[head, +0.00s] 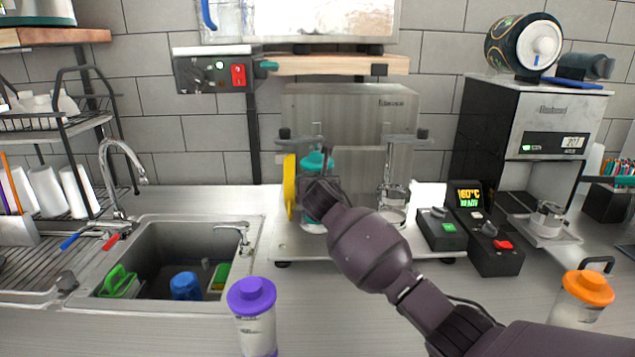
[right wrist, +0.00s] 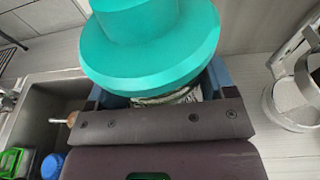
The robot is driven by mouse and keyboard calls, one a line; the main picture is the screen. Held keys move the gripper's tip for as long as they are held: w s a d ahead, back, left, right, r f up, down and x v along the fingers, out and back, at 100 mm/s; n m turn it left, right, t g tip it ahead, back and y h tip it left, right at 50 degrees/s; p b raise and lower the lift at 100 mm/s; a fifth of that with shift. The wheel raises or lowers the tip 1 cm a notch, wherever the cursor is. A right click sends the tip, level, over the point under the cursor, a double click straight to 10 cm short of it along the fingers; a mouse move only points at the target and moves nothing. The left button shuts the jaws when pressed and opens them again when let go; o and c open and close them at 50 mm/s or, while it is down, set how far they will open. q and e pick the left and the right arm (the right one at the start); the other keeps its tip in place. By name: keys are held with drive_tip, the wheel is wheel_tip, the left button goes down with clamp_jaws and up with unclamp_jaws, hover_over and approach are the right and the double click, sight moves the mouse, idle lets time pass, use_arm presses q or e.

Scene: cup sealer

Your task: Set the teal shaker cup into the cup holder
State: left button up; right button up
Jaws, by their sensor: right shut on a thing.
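The teal shaker cup (head: 317,160) is at the left station of the sealing machine in the head view, with its lid above my gripper. Its wide teal lid (right wrist: 150,45) fills the top of the right wrist view. My right gripper (head: 321,196) is shut around the cup just below the lid. A round metal cup holder (head: 393,208) stands at the machine's right station, and its ring shows at the right of the right wrist view (right wrist: 290,103). The cup's lower part is mostly hidden by my gripper, so I cannot tell whether it rests on anything. My left gripper is not in view.
A yellow disc (head: 290,187) stands just left of the cup. The sink (head: 180,255) is to the left. A purple-lidded cup (head: 252,297) and an orange-lidded cup (head: 588,288) stand in front. Control boxes (head: 485,240) sit to the right of the machine.

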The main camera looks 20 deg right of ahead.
drive_tip(key=shift+f, duration=0.1)
drive_tip(key=o, duration=1.2)
drive_tip(key=shift+f, duration=0.1)
drive_tip(key=shift+c, duration=0.2)
drive_tip(key=v, duration=1.2)
drive_tip(key=shift+r, duration=0.4)
